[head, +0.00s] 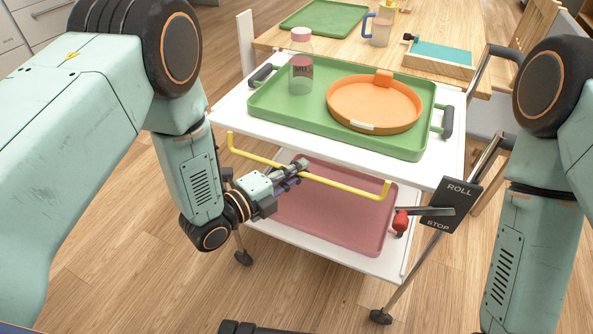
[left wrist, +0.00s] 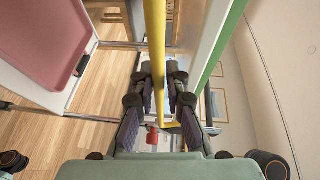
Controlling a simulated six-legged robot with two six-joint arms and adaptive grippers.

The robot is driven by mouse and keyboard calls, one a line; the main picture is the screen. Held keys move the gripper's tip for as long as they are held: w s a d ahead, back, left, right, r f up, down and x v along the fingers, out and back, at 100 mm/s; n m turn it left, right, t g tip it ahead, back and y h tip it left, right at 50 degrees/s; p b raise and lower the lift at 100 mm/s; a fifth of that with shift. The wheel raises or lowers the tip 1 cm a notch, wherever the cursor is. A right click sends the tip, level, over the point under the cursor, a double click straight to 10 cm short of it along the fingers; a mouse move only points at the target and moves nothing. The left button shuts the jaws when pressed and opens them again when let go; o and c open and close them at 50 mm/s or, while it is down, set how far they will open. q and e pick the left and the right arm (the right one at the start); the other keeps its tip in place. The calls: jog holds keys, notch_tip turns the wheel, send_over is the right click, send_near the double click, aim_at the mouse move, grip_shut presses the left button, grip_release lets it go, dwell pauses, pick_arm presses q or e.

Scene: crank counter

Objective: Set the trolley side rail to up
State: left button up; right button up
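The trolley's yellow side rail (head: 345,185) runs along the near side, below the edge of the white top shelf (head: 225,113). Its two ends bend upward, so it hangs low. My left gripper (head: 302,165) is at the middle of the rail. In the left wrist view the rail (left wrist: 155,40) passes between the fingers of the left gripper (left wrist: 161,78), which look closed around it; the contact itself is partly hidden. A red knob (head: 400,222) sits near the rail's right end. My right arm comes in at the right; its gripper is out of view.
The top shelf carries a green tray (head: 265,103) with a jar (head: 301,75) and an orange dish (head: 375,100). A pink tray (head: 340,225) lies on the lower shelf. A black ROLL/STOP plate (head: 452,200) with a grey lever is at the right. A wooden table stands behind.

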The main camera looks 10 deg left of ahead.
pick_arm(q)
grip_shut()
jog(key=shift+r+p, duration=0.15)
jog(key=shift+p, duration=0.2)
dwell(0.3)
jog(key=shift+r+p, duration=0.2)
jog(key=shift+p, duration=0.35)
jog(key=shift+s+a+r+n+g+y+p, duration=0.1)
jog(key=shift+s+r+n+g+y+p, duration=0.35)
jog(key=shift+g+p, duration=0.8)
jog(key=shift+s+a+r+n+g+y+p, duration=0.15)
jog(key=shift+g+y+p, duration=0.45)
jog(key=shift+p, duration=1.3)
jog(key=shift+s+a+r+n+g+y+p, duration=0.1)
jog(key=shift+s+r+n+g+y+p, duration=0.45)
jog(key=shift+p, duration=1)
jog(key=shift+w+f+g, duration=0.25)
jog(key=shift+w+g, duration=0.05)
jog(key=shift+g, duration=0.1)
jog(key=o, duration=0.5)
grip_release()
jog(key=shift+s+f, duration=0.1)
jog(key=shift+f, duration=0.05)
